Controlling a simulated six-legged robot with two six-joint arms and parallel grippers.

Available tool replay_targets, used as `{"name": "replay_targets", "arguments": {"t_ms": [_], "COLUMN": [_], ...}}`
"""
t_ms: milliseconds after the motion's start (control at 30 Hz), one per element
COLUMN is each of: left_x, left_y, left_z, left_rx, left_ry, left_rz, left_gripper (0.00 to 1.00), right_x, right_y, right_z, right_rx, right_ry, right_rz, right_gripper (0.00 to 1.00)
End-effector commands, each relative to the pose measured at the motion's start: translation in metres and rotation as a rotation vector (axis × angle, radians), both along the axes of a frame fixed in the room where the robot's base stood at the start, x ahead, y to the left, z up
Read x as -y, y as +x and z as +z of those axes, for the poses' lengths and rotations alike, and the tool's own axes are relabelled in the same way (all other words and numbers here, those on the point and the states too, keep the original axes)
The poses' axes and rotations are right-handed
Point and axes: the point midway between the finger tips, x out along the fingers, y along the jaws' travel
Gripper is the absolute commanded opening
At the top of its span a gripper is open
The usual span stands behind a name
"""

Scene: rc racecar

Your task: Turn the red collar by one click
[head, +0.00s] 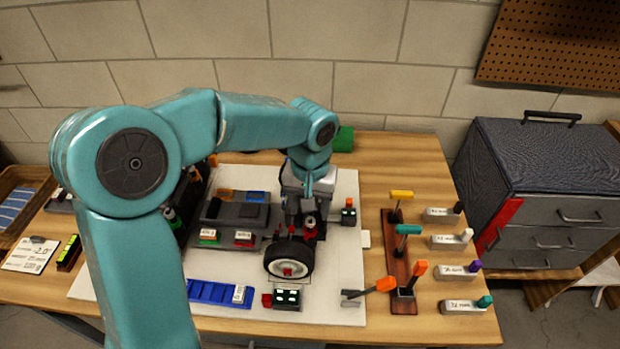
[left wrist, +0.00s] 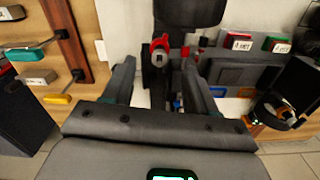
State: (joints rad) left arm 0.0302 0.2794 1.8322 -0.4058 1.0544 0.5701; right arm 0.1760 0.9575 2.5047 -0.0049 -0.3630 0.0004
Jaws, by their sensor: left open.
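The red collar (left wrist: 160,44) shows in the left wrist view as a small red part on a dark upright piece, ahead of my fingertips and between them. In the head view a small red part (head: 310,229) just above the wheel (head: 288,259) appears to be the same collar. My left gripper (head: 302,200) reaches down over the car's corner from above. In the left wrist view its two dark fingers (left wrist: 158,75) are apart, with no visible hold on the collar. The dark car part between the fingers is partly hidden by the gripper. My right gripper is not visible.
A wooden rack (head: 388,255) with several coloured-handled tools stands at the right, beside labelled grey blocks. A blue tray (head: 215,292) and a small display box (head: 286,298) lie in front. A grey tray (head: 235,215) sits left of the wheel. The white mat's right strip is mostly clear.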

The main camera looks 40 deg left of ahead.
Motion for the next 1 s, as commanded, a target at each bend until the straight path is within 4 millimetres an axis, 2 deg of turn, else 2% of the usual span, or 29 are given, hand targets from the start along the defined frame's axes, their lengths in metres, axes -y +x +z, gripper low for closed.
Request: {"name": "replay_targets", "arguments": {"t_ms": [33,200,400,567,1000], "left_x": [0.000,0.000,0.001,0.000,0.000], "left_y": [0.001,0.001,0.000,0.000,0.000], "left_z": [0.016,0.057,0.085,0.091,0.091], "left_rx": [0.007,0.004,0.002,0.000,0.000], "left_ry": [0.000,0.000,-0.001,-0.001,0.000], "left_rz": [-0.001,-0.001,-0.002,-0.002,-0.001], "left_gripper": [0.57,0.57,0.57,0.57,0.57], "right_x": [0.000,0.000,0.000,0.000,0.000], "right_y": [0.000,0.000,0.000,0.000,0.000], "right_z": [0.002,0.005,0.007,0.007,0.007], "right_rx": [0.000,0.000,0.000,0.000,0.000], "right_ry": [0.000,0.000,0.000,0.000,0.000], "right_rz": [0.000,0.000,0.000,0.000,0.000], "right_gripper": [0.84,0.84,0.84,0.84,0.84]}}
